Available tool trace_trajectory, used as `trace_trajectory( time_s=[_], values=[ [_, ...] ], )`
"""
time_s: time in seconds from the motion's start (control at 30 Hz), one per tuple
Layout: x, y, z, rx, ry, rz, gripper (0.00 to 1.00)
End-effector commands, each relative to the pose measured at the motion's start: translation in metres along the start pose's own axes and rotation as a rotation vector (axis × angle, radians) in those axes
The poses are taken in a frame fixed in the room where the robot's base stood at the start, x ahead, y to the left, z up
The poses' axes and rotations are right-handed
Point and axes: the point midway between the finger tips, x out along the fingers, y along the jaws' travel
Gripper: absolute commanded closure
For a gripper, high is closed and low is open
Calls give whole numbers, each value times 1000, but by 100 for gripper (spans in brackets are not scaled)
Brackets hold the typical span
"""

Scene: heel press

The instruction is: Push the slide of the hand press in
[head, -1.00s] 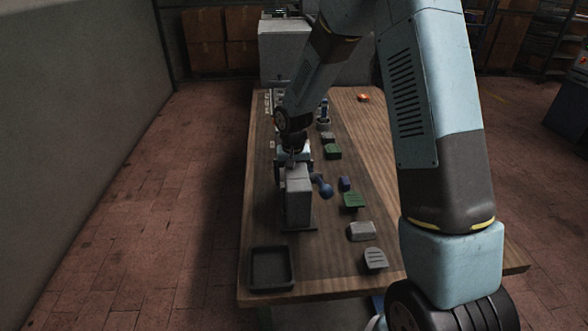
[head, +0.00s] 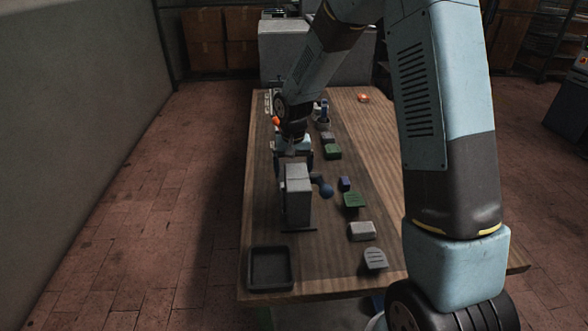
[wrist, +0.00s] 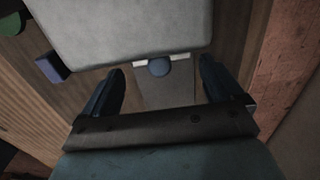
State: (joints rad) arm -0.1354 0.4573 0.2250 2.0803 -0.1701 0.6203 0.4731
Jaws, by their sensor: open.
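The hand press (head: 298,192) is a grey block on a dark base, standing on the wooden table. A blue rounded part (head: 325,190), perhaps its handle, shows at its right side. My gripper (head: 295,160) is just beyond the press's far side, partly hidden by it. In the wrist view the grey press body (wrist: 120,28) fills the top. A small blue rounded end (wrist: 158,67) with white edges pokes out under it; I cannot tell if this is the slide.
An empty dark tray (head: 270,268) lies at the table's near left corner. Green, grey and blue pieces, including a green block (head: 354,200) and a pale block (head: 361,231), lie right of the press. A large grey box stands at the table's far end.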

Motion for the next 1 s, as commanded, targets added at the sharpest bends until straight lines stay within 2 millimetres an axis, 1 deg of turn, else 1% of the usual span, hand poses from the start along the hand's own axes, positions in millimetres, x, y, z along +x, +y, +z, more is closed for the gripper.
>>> trace_trajectory(
  time_s=[0.17,0.8,1.0],
  values=[
    [-1,0,-2,0,0,0,6],
    [-17,0,-39,0,0,0,6],
    [-20,0,-45,0,0,0,6]
  ],
)
